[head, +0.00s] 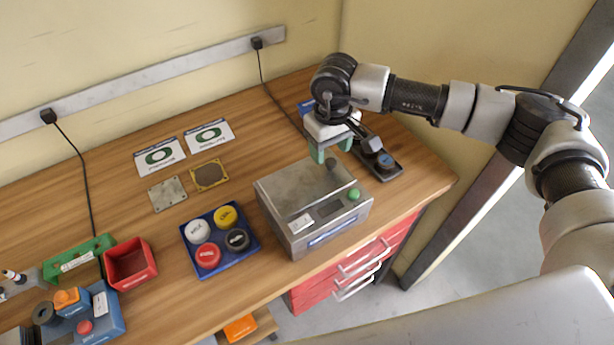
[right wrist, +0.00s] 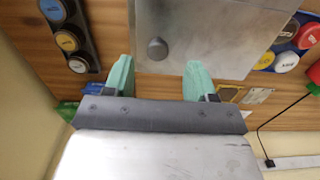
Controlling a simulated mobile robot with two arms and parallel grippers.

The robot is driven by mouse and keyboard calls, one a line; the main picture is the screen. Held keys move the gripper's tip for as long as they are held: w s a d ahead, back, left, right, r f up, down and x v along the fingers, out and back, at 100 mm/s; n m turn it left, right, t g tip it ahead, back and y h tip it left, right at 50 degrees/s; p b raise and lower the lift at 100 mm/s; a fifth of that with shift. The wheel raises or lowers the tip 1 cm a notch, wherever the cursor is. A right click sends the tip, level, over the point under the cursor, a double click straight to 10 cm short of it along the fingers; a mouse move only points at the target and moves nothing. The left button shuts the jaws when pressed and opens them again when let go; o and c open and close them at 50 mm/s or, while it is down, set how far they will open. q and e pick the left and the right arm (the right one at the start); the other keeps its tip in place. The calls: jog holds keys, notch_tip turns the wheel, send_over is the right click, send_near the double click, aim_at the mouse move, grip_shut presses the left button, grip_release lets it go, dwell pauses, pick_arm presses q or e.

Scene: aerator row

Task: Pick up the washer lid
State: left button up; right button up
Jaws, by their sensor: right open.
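The washer (head: 325,224) is a grey steel box with a small display, a green button and a white label, near the right end of the bench. Its lid (head: 291,182) is a flat metal plate on top with a dark round knob (head: 333,165). In the right wrist view the lid (right wrist: 205,30) lies ahead of the fingers, with the knob (right wrist: 157,48) between their lines. My right gripper (head: 332,151) is open and empty at the back edge of the washer, close to the knob. Its green fingertips (right wrist: 158,68) are apart, not touching the knob. My left gripper is out of view.
A black strip with round caps (head: 376,157) stands right of the washer. A blue tray (head: 187,236) with several coloured caps is to its left. A red bin (head: 130,280) and a green holder (head: 70,262) stand farther left. Flat plates and cards lie behind.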

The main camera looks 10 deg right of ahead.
aim_at(331, 161)
jog(key=f, duration=0.1)
jog(key=f+p, duration=0.1)
jog(key=f, duration=0.1)
jog(key=shift+s+d+f+p, duration=0.15)
jog(key=shift+d+f+p, duration=0.15)
jog(key=shift+p, duration=0.1)
jog(key=shift+f, duration=0.4)
jog(key=shift+c, duration=0.3)
jog(key=c, duration=0.9)
grip_shut()
jog(key=shift+r, duration=0.15)
